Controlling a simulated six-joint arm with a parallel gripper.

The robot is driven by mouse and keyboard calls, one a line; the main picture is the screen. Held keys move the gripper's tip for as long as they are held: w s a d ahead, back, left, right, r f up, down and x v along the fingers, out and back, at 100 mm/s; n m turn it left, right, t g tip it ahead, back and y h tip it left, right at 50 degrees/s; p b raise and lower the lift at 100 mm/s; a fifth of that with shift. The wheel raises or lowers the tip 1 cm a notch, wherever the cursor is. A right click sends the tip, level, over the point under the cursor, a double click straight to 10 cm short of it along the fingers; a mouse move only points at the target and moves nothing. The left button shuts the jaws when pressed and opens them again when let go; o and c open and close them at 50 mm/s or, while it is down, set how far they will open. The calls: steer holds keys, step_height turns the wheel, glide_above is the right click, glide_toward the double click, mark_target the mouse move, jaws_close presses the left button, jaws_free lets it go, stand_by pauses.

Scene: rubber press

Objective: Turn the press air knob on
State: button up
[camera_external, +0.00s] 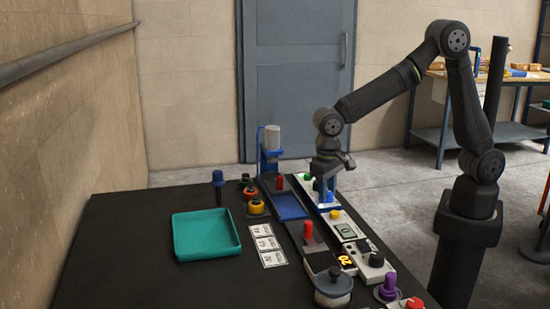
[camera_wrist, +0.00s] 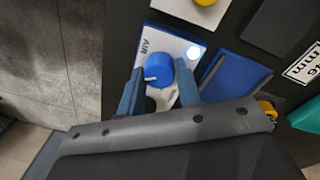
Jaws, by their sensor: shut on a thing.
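The blue air knob (camera_wrist: 157,70) sits on a white panel (camera_wrist: 172,43) marked AIR, with a white pointer mark on its lower left side. My gripper (camera_wrist: 160,80) reaches in from below in the wrist view, with one blue finger on each side of the knob, shut on it. A round light (camera_wrist: 194,53) on the panel glows white. In the external view my gripper (camera_external: 326,190) points down at the far part of the panel row, and its fingers largely hide the knob there.
A blue press (camera_external: 270,150) with a grey cylinder stands just left of my gripper. A green button (camera_external: 307,177) and a red-topped post (camera_external: 279,181) are close by. A teal tray (camera_external: 206,236) lies on the left of the black table. Several other knobs line the front right.

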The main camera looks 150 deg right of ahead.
stand_by(0.4)
steer(key=o, duration=1)
steer(key=shift+c, duration=0.2)
steer(key=shift+r, duration=0.1)
step_height(320, 180, up, 17)
steer(key=w, duration=0.1)
steer(key=shift+d+r, duration=0.15)
steer(key=f, duration=1.1)
steer(key=s+f, duration=0.1)
steer(key=f, duration=0.5)
steer(key=shift+f, duration=0.3)
